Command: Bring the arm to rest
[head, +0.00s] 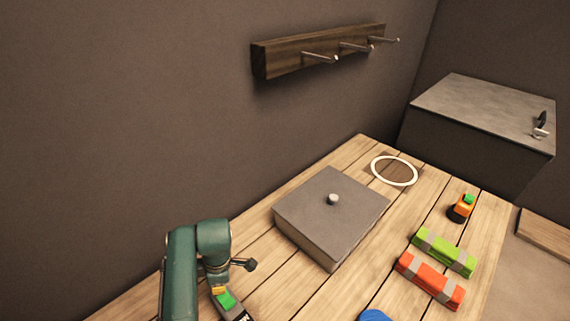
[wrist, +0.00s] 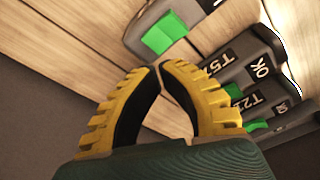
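My teal arm stands at the lower left in the head view, over the near-left part of the wooden table (head: 270,279). My gripper (head: 217,291) is low there and mostly hidden by the arm. In the wrist view my gripper's (wrist: 159,66) two yellow, ribbed, curved fingers come together at the tips. Nothing shows held in the gap between them.
Grey labelled devices with green parts (wrist: 229,80) lie right beside the fingers; another (wrist: 150,32) lies ahead. A grey knobbed box (head: 310,213), white ring (head: 376,177), green block (head: 431,244) and red block (head: 417,273) occupy the table. A peg rail (head: 285,54) hangs above.

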